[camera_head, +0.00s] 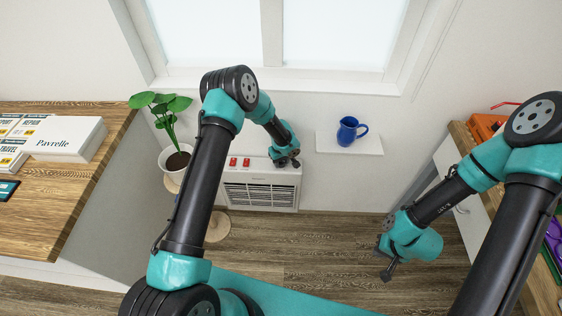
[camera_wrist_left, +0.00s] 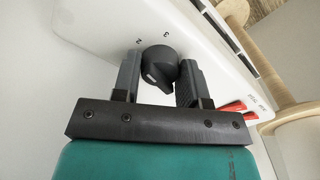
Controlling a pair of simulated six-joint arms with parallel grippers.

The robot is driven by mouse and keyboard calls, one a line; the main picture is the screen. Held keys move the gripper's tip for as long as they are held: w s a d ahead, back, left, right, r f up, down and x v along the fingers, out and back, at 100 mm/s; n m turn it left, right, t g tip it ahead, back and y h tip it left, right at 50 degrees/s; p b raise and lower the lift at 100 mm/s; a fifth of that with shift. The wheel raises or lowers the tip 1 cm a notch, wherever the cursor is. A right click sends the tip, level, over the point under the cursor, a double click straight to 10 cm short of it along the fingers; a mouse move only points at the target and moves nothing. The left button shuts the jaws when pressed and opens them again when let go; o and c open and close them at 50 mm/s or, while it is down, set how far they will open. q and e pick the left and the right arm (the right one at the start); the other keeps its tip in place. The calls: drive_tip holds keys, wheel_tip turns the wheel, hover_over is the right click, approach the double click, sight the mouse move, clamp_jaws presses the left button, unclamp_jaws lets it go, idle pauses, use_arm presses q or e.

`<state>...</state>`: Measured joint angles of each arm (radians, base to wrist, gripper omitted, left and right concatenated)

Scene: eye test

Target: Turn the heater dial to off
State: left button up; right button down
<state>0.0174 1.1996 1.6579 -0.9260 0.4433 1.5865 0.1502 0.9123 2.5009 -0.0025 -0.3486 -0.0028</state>
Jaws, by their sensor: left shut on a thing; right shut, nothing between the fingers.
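The white heater (camera_head: 262,175) stands on the floor against the wall below the window. In the left wrist view its top panel (camera_wrist_left: 105,25) carries a dark grey round dial (camera_wrist_left: 160,66) with a pale mark on its lower left side. The digits 2 and 3 show on the panel beside the dial; no off mark is visible. My left gripper (camera_head: 286,163) is at the right end of the heater's top, its fingers (camera_wrist_left: 159,82) shut on the dial from both sides. In the head view the gripper hides the dial. My right gripper (camera_head: 387,271) is shut and empty above the floor.
Two red switches (camera_head: 239,162) sit on the heater's top left of my left gripper. A potted plant (camera_head: 174,160) on a wooden stand is left of the heater. A blue mug (camera_head: 349,131) stands on a white wall shelf (camera_head: 335,146). Desks flank both sides.

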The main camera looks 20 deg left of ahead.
use_arm(q)
drive_tip(key=shift+n, duration=1)
drive_tip(key=o, duration=0.9)
drive_tip(key=shift+r, duration=0.1)
wheel_tip(320, 180, up, 17)
drive_tip(key=shift+r, duration=0.15)
